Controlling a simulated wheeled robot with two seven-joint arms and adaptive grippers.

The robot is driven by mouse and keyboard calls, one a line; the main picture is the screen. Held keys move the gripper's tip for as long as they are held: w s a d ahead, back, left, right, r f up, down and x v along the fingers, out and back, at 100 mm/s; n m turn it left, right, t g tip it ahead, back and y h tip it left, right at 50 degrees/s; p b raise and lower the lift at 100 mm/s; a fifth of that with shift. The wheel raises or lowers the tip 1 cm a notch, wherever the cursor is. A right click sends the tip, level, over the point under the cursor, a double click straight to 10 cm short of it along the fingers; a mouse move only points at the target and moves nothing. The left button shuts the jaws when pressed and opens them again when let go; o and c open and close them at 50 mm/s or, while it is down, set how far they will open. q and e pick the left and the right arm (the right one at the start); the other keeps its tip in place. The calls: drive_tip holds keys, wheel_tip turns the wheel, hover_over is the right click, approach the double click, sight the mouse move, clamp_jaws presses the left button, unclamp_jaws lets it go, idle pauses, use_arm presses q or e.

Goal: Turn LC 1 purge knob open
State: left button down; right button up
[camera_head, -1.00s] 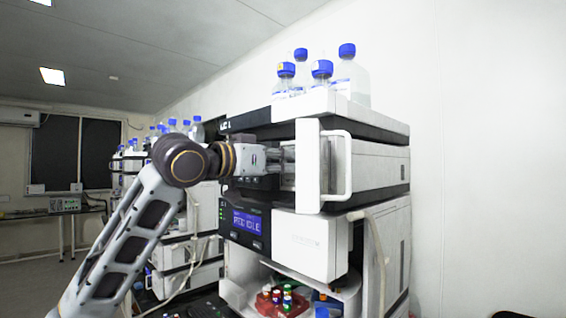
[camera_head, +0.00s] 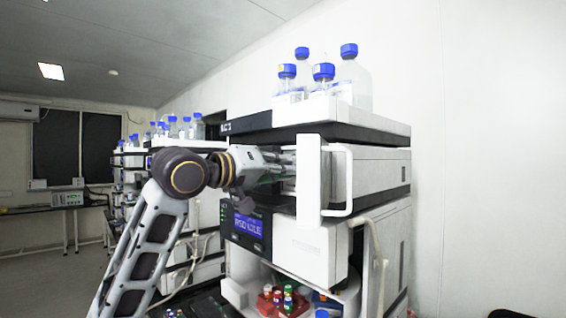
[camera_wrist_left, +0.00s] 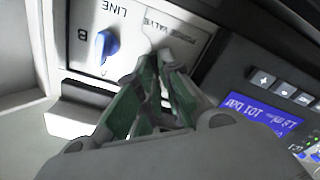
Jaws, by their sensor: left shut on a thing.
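My left gripper (camera_head: 282,163) reaches into the pump module of the LC 1 stack, partly behind the module's open white door (camera_head: 309,185). In the left wrist view its green-padded fingers (camera_wrist_left: 163,68) converge on the panel just below the "PURGE VALVE" lettering. They are shut on the purge knob, which they cover almost wholly, so its angle cannot be read. A blue knob (camera_wrist_left: 106,48) marked "LINE" and "B" sits apart to the left of the fingers. The panel looks tilted and upside down there. My right gripper is not in view.
A blue display (camera_head: 249,226) sits below the module, also in the left wrist view (camera_wrist_left: 257,115). Blue-capped bottles (camera_head: 322,78) stand on top. Coloured vials (camera_head: 284,293) stand in the lower bay. A second stack (camera_head: 203,235) is behind my arm.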

use_arm(q)
drive_tip(key=n+p, duration=0.2)
drive_tip(key=n, duration=0.1)
drive_tip(key=n+p, duration=0.1)
drive_tip(key=n, duration=0.2)
drive_tip(key=n+p, duration=0.2)
drive_tip(key=n, duration=0.2)
drive_tip(key=shift+w+a+f+p, duration=0.1)
drive_tip(key=shift+w+f+p, duration=0.05)
drive_tip(key=shift+f+p, duration=0.2)
drive_tip(key=c, duration=1.6)
unclamp_jaws()
drive_tip(key=shift+a, duration=0.15)
